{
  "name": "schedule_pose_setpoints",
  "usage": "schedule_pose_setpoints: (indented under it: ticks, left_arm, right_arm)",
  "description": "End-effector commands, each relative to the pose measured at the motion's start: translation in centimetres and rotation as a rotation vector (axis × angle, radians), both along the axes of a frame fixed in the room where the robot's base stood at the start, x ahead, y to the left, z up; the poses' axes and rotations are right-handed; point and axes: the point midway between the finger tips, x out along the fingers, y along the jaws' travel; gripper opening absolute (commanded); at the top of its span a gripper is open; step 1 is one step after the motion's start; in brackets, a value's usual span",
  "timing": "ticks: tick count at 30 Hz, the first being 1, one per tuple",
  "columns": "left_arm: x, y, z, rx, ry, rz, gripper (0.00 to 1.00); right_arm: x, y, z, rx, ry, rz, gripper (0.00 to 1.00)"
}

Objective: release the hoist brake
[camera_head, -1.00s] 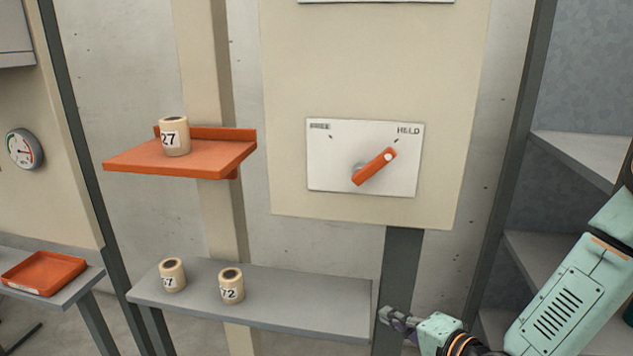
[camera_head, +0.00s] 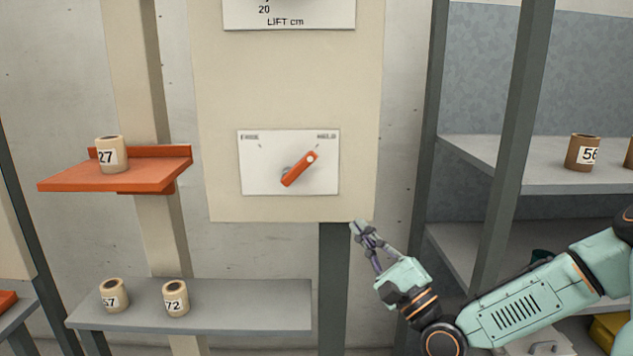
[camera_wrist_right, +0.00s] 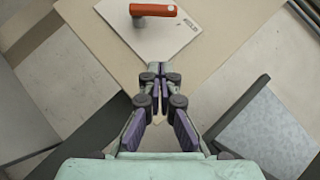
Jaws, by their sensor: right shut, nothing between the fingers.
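The orange brake lever (camera_head: 299,168) sits on a white plate (camera_head: 262,180) on the beige panel. The lever points up and right, toward the HELD mark; the other mark, at the plate's upper left, seems to read FREE. My right gripper (camera_head: 359,229) is shut and empty, below and right of the plate, by the panel's lower right corner. In the right wrist view the lever (camera_wrist_right: 153,10) is at the top, ahead of the closed fingertips (camera_wrist_right: 158,70) and apart from them. My left gripper is not in view.
An orange shelf (camera_head: 75,181) left of the panel holds a spool marked 27 (camera_head: 111,155). A grey shelf (camera_head: 240,315) below holds two spools. A grey rack (camera_head: 500,178) with a brown spool (camera_head: 581,152) stands right. A LIFT cm scale (camera_head: 290,14) is above the plate.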

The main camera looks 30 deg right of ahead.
Motion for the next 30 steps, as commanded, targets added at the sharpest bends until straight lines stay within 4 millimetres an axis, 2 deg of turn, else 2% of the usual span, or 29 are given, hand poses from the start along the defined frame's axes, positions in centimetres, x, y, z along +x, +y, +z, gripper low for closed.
schedule_pose_setpoints:
  ticks: [4,17,30]
  left_arm:
    - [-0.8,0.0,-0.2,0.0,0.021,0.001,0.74]
    - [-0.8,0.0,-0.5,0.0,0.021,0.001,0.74]
    - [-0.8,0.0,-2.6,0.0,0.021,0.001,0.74]
  right_arm:
    - [-0.1,-0.5,0.4,0.023,-0.024,0.001,0.0]
    - [0.5,-0.5,0.6,0.019,-0.025,0.004,0.0]
    - [4.5,0.1,3.0,0.016,-0.026,0.006,0.0]
